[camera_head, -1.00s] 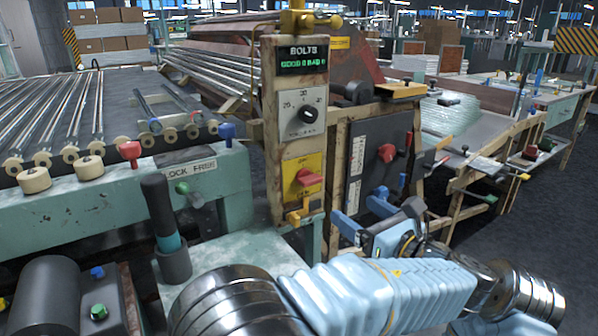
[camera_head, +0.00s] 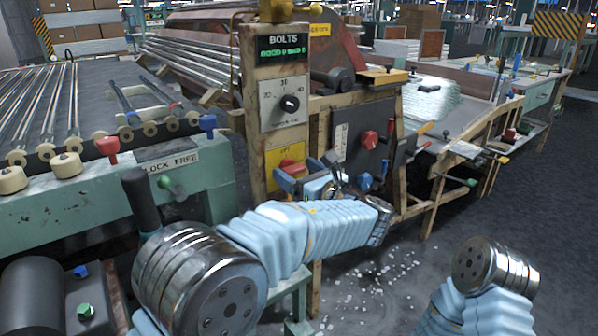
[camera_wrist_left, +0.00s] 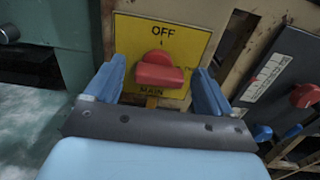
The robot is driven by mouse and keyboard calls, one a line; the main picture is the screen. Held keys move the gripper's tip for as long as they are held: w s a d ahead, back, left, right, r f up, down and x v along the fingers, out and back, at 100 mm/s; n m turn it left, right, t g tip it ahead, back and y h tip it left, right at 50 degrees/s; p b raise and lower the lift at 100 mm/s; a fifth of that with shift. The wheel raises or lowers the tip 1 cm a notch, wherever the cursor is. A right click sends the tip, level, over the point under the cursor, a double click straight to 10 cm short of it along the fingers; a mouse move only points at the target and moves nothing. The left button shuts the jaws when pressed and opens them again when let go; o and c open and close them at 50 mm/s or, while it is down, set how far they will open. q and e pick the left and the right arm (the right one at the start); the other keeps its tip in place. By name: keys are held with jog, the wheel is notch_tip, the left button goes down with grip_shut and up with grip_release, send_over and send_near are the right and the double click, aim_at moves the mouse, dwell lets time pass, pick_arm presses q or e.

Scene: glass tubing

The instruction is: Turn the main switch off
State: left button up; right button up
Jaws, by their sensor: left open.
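The main switch is a red knob (camera_head: 292,167) on a yellow plate (camera_head: 283,154), low on the rusty control post. In the left wrist view the knob (camera_wrist_left: 158,70) sits below the word OFF and above MAIN, its thick bar lying roughly level. My left gripper (camera_wrist_left: 156,88) is open, with one blue finger on each side of the knob; gaps show between knob and fingers. In the head view this gripper (camera_head: 308,173) is in front of the plate and partly covers it. My right gripper is out of view.
Above the switch are a black dial (camera_head: 290,103) and a green BOLTS display (camera_head: 283,52). To the right, a dark panel (camera_head: 357,150) carries another red knob (camera_head: 369,139). A green roller bench (camera_head: 110,200) stands left. Open floor lies at lower right.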

pick_arm(q)
jog(key=c, duration=1.1)
jog(key=shift+o, duration=0.2)
